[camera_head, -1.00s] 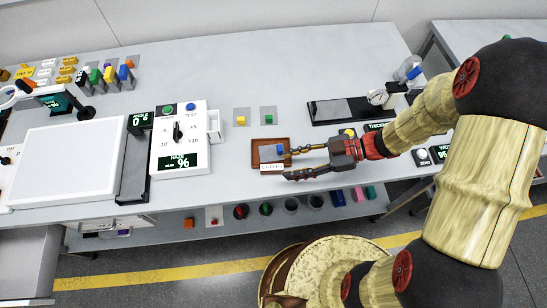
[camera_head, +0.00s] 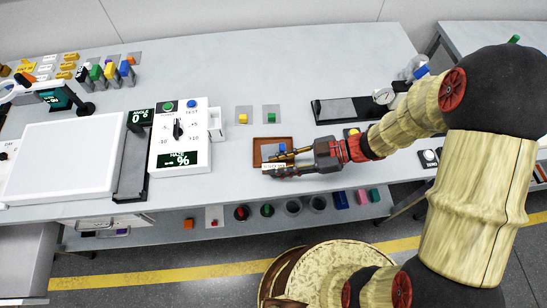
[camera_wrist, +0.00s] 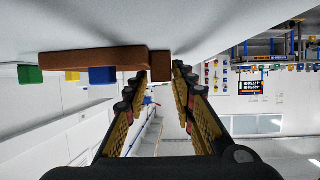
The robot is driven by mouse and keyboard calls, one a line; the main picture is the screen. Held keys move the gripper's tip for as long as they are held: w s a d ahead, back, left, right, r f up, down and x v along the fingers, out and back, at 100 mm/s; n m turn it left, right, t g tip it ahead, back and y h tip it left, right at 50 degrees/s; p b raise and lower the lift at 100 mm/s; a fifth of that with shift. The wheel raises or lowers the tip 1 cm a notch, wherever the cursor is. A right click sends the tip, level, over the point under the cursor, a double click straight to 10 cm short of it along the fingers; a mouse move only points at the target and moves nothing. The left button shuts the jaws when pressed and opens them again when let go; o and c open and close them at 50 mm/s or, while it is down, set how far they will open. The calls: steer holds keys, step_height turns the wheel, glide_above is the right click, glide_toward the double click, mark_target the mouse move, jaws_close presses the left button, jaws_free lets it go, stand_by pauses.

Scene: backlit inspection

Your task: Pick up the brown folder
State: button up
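The brown folder (camera_head: 286,141) lies on the table as a flat, tray-like brown shape with a pale label at its front edge. A small blue block rests on it. My gripper (camera_head: 279,163) reaches in from the right, low over the folder's front right part. In the wrist view, the folder (camera_wrist: 80,60) shows as a long brown slab with a short end piece between my fingertips (camera_wrist: 160,74). The fingers are drawn in against both sides of that piece. They hide part of the folder in the head view.
A yellow block (camera_head: 243,119) and a green block (camera_head: 271,117) sit behind the folder. The white haze tester (camera_head: 181,140) stands to the left, and a black gauge stand (camera_head: 340,110) to the right. The table's front edge is close below the gripper.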

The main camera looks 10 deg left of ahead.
jaws_close()
stand_by(0.4)
